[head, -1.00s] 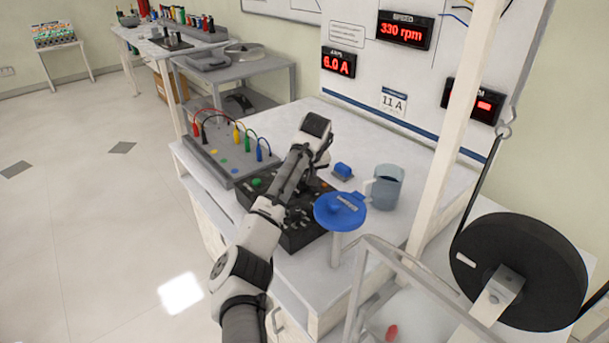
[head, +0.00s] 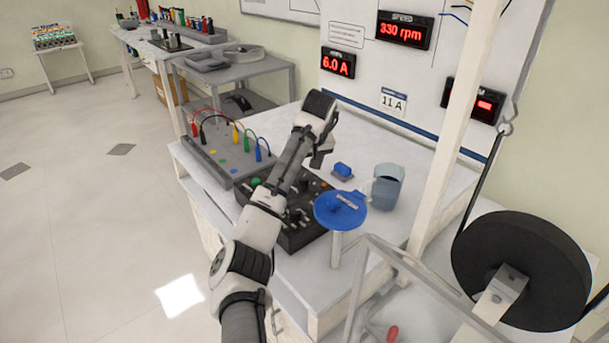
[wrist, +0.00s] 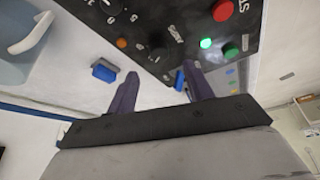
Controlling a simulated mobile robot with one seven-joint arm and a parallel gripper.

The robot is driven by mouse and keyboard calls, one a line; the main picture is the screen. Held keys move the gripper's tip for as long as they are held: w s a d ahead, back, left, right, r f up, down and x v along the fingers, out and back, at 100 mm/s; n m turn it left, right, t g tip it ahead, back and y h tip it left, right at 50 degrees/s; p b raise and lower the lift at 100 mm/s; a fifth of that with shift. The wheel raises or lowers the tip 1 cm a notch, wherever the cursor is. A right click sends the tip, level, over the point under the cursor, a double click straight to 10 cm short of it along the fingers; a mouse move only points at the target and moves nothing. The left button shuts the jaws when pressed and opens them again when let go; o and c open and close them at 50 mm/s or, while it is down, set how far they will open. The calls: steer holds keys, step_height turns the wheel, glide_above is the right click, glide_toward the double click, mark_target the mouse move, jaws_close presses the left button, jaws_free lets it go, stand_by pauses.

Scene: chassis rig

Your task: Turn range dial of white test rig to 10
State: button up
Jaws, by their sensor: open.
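My gripper (head: 318,158) hangs above the bench behind the black control panel (head: 302,235). In the wrist view its two dark fingers (wrist: 160,90) are spread with nothing between them. That view also shows the panel (wrist: 185,18), with a black dial (wrist: 108,6) with white scale marks at the upper edge, partly cut off. A smaller knob (wrist: 157,52), an orange button (wrist: 122,43), a lit green button (wrist: 206,43) and a red button (wrist: 222,11) are on it. I cannot tell which knob is the range dial, or its setting. My arm hides part of the panel in the head view.
A grey board with coloured leads (head: 228,150) lies to the left. A white post (head: 452,130) rises at right.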

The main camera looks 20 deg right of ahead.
steer(key=v, duration=0.7)
steer(key=shift+s+r, duration=0.1)
steer(key=shift+s, duration=0.05)
